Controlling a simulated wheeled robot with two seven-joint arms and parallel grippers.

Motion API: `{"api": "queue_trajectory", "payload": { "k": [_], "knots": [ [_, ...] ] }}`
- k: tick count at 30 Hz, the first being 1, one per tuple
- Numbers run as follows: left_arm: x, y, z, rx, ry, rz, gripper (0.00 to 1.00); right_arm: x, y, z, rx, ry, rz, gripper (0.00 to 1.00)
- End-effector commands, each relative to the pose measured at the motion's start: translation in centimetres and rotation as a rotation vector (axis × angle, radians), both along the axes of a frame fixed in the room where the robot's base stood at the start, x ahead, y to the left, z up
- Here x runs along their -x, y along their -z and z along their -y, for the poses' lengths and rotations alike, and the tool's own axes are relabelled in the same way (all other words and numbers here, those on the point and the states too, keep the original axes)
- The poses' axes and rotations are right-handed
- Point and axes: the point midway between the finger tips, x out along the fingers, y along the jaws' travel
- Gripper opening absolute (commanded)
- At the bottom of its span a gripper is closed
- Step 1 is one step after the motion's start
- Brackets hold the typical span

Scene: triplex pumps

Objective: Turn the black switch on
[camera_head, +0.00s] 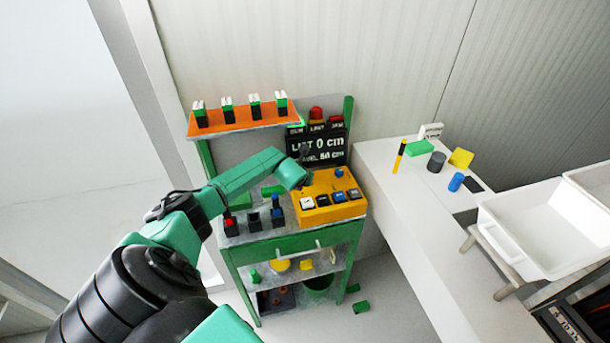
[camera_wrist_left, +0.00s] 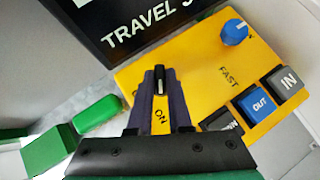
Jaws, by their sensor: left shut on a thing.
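The black switch (camera_wrist_left: 159,78) stands on the yellow control box (camera_wrist_left: 195,65), which also shows in the head view (camera_head: 352,181). The word ON is printed on the box beside the switch, towards my gripper. My left gripper (camera_wrist_left: 160,88) is shut on the black switch, with one dark finger on each side of it. In the head view my left arm reaches across the bench to the box's left end, and the arm hides the switch there. Which position the switch is turned to cannot be told. My right gripper is not in view.
A blue knob (camera_wrist_left: 235,32) and a row of push buttons (camera_wrist_left: 257,103) sit close to my gripper on the box. A black display (camera_head: 318,147) stands behind. An orange shelf (camera_head: 245,119) is above left. A white table (camera_head: 390,190) is to the right.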

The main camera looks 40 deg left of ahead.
Motion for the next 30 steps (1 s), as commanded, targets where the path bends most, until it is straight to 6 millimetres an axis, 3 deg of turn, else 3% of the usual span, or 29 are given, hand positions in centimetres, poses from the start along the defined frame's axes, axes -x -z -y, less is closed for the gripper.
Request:
{"api": "queue_trajectory", "payload": {
  "k": [6, 7, 9, 22, 30],
  "knots": [
    [0.0, 0.0, 0.0, 0.002, -0.001, -0.001, 0.0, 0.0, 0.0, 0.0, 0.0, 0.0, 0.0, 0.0],
    [0.0, 0.0, 0.0, 0.002, -0.001, -0.001, 0.21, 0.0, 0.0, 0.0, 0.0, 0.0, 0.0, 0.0],
    [0.0, 0.0, 0.0, 0.002, -0.001, -0.001, 0.47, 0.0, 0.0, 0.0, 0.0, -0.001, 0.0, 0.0],
    [0.3, -0.4, 0.1, 0.001, 0.0, 0.001, 0.47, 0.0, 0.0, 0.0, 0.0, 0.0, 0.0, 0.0],
    [3.0, -3.1, 1.3, -0.004, 0.004, -0.001, 0.47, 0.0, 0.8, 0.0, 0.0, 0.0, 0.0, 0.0]
  ]
}}
